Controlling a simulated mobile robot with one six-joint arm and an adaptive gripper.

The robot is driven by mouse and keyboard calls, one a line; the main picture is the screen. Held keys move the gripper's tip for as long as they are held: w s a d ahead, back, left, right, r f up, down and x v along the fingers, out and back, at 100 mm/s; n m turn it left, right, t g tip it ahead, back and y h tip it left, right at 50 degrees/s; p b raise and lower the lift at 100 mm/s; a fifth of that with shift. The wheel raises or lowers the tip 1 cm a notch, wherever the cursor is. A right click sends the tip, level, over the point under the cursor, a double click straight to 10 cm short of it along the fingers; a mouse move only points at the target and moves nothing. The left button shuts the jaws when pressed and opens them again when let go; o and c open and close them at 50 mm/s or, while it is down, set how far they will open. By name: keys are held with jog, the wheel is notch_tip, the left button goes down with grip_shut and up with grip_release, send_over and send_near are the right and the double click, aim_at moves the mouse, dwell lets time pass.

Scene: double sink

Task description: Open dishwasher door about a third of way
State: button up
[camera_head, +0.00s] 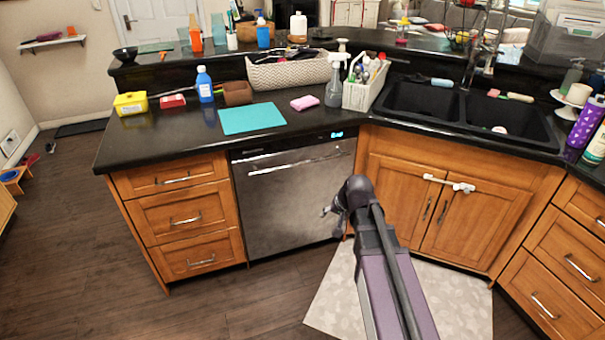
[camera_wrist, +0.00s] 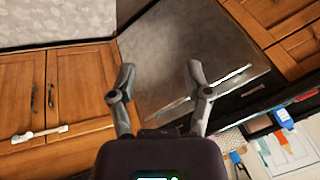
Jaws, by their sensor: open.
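The dishwasher (camera_head: 290,205) has a stainless steel front and stands under the black counter, left of the sink cabinet. Its door looks shut, flush with the cabinets. A bar handle (camera_head: 285,166) runs across its upper part, below a dark control strip with a lit display. My gripper (camera_head: 332,212) is in front of the door's right side, lower than the handle. In the wrist view my gripper (camera_wrist: 160,66) is open and empty, its two fingers apart. The door (camera_wrist: 190,50) shows between and beyond them, and the handle (camera_wrist: 232,78) passes near the right finger. I see no clear contact.
Wooden drawers (camera_head: 186,217) stand left of the dishwasher. The sink cabinet (camera_head: 445,205) on the right has a white latch (camera_head: 449,183) across its handles. A pale mat (camera_head: 400,297) lies on the floor below. The dark wood floor before the dishwasher is clear.

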jog(key=w+a+f+m+t+y+b, duration=0.1)
jog(key=w+a+f+m+t+b, duration=0.15)
jog(key=w+b, duration=0.4)
jog(key=w+a+f+m+t+y+b, duration=0.1)
jog(key=w+a+f+m+t+b, duration=0.2)
jog(key=w, duration=0.7)
jog(key=m+t+b, duration=0.5)
jog(key=m+b, duration=0.2)
jog(key=b, duration=0.3)
send_near(303, 164)
jog(key=shift+n+v, duration=0.25)
jog(key=shift+v, duration=1.1)
jog(key=shift+f, duration=0.2)
jog(key=b+x, duration=0.2)
jog(key=x, duration=1.1)
jog(key=shift+w, duration=0.35)
jog(key=shift+s, duration=0.1)
grip_shut()
